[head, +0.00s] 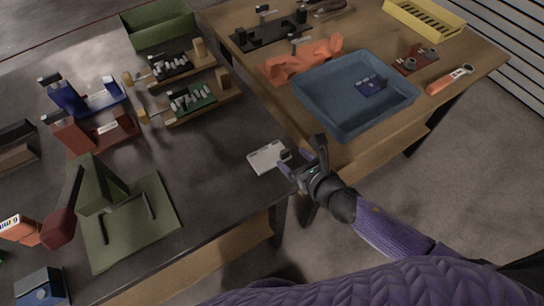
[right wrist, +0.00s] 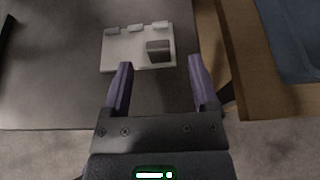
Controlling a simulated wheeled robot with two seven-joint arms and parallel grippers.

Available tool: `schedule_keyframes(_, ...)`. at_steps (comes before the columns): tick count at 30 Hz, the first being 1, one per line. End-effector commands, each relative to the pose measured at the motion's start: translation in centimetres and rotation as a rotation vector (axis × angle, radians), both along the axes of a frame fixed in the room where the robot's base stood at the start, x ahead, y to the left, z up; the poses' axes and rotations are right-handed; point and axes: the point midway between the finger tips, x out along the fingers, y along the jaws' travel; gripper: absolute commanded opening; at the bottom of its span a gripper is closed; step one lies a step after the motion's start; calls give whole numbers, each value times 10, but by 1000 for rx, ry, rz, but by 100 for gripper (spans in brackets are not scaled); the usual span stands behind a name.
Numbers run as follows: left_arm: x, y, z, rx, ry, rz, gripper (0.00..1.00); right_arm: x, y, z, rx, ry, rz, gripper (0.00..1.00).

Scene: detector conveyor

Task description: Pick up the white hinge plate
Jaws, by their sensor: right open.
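The white hinge plate (head: 268,157) lies flat near the right edge of the dark table. It is a pale, near-square plate; in the right wrist view the plate (right wrist: 125,52) shows small raised knuckles along its far edge and a dark grey block on its right part. My right gripper (head: 303,161) is beside the plate, on its right side in the head view. In the right wrist view its two purple fingers (right wrist: 158,78) are apart with nothing between them, pointing toward the plate. My left gripper is not in view.
A blue tray (head: 325,128) with a small dark blue part stands on the wooden table at right. An olive fixture (head: 150,245) and a red-brown one (head: 95,140) stand on the dark table.

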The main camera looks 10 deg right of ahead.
Motion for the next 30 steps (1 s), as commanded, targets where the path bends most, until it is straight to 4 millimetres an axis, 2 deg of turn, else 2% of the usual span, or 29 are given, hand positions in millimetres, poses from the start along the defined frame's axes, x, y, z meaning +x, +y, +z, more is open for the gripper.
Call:
schedule_keyframes(3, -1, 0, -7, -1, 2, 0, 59, 23, 10, -7, 2, -2, -2, 76)
schedule_keyframes(6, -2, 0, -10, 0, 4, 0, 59, 34, 14, -12, 3, -1, -1, 76)
schedule_keyframes(13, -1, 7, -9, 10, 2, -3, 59, 35, 14, -12, 2, 1, -2, 76)
schedule_keyframes(24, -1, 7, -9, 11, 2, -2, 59, 35, 14, -12, 2, 1, -2, 0)
schedule_keyframes(30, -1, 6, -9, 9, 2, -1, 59, 36, 14, -11, 3, 0, -2, 0)
